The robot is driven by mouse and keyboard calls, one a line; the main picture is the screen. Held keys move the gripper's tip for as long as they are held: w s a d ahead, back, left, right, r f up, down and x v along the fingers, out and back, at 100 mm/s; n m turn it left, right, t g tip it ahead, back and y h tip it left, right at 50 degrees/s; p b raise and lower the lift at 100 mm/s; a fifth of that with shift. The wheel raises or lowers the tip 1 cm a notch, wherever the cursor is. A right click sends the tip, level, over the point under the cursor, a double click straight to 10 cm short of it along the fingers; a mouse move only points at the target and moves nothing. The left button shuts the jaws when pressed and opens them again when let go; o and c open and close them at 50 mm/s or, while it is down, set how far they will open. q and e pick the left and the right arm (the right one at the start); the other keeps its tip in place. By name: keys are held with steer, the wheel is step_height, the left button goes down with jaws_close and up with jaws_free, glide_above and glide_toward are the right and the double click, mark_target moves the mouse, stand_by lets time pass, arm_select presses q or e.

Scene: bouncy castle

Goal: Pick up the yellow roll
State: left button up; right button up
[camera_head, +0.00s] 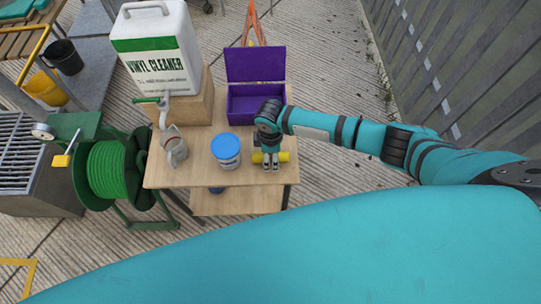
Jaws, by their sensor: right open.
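The yellow roll (284,156) lies on the right side of the small wooden table (215,178), near its right edge. My right gripper (271,166) is over the roll, pointing down, with its fingers in front of the roll's middle. The fingers and wrist hide part of the roll. The gripper is open, and I cannot tell whether it touches the roll. My left gripper is not in view.
A blue-lidded tub (226,150) and a metal jug (174,147) stand left of my right gripper. Behind are an open purple box (255,66) and a vinyl cleaner container (157,50) on a wooden block. A green hose reel (110,173) stands left of the table.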

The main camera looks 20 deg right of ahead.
steer(key=shift+c, duration=0.2)
steer(key=c, duration=1.2)
steer(key=shift+r, duration=0.1)
